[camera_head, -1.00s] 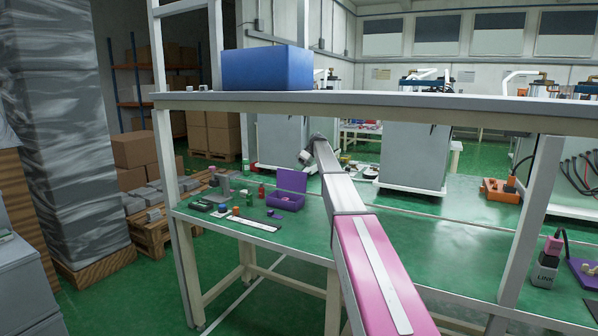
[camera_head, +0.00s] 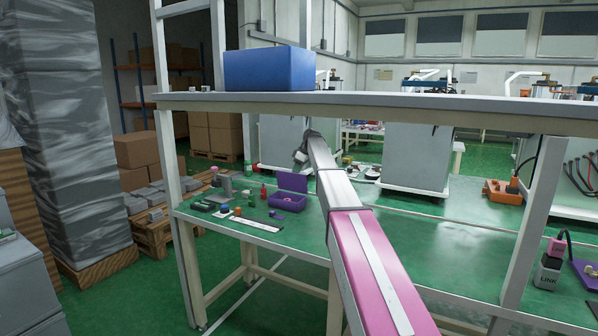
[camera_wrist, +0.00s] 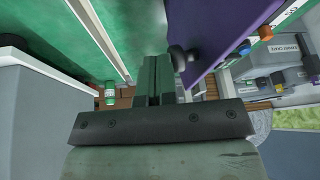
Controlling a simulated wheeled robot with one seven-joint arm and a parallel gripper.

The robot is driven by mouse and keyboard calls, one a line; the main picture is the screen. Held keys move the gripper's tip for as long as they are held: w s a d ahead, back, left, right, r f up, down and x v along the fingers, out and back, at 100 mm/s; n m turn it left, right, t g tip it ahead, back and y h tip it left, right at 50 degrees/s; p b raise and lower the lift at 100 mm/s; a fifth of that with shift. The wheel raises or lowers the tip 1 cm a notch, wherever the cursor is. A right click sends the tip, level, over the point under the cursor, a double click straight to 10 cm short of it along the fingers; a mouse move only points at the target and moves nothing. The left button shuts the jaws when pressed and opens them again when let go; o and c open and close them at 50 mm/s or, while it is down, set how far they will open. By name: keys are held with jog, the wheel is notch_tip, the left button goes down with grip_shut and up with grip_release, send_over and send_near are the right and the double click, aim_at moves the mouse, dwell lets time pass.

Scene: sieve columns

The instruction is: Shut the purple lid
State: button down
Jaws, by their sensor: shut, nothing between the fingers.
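The purple lid (camera_head: 292,182) stands open, roughly upright, at the back of a small purple box (camera_head: 287,203) on the left part of the green bench. Small items show inside the box. My gripper (camera_head: 300,160) is above and behind the lid in the head view, small and partly hidden by my arm. In the wrist view, my gripper (camera_wrist: 157,65) has its dark fingers together and empty. A large purple surface, which looks like the lid (camera_wrist: 212,32), lies just right of the fingers. A dark rounded knob is beside the fingertips; I cannot tell whether they touch.
A long shelf (camera_head: 400,98) with a blue bin (camera_head: 268,70) runs above the bench (camera_head: 420,240). Small bottles, blocks and a white strip (camera_head: 240,221) lie left of the box. A shelf post (camera_head: 533,215) stands at the right. The bench middle is mostly clear.

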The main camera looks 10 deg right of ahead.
aim_at(287, 179)
jog(key=s+a+t, duration=0.1)
jog(key=s+a+t+h, duration=0.1)
jog(key=s, duration=0.1)
jog(key=s+a+n+t+h, duration=0.1)
jog(key=shift+s+r, duration=0.15)
jog(key=shift+s, duration=0.2)
jog(key=shift+s+a+f+n+t+h, duration=0.25)
jog(key=shift+s+a+f+t+h, duration=0.5)
jog(key=shift+s+f+t, duration=0.3)
jog(key=shift+s+a+f+n+t+h, duration=0.3)
jog(key=shift+s+a+f+t+h, duration=0.35)
jog(key=shift+s+a+f+t, duration=0.4)
jog(key=shift+s+a+f+n+t+h, duration=0.25)
jog(key=shift+s+a+f+t+h, duration=0.4)
jog(key=shift+s+f+t, duration=0.4)
jog(key=shift+w, duration=0.1)
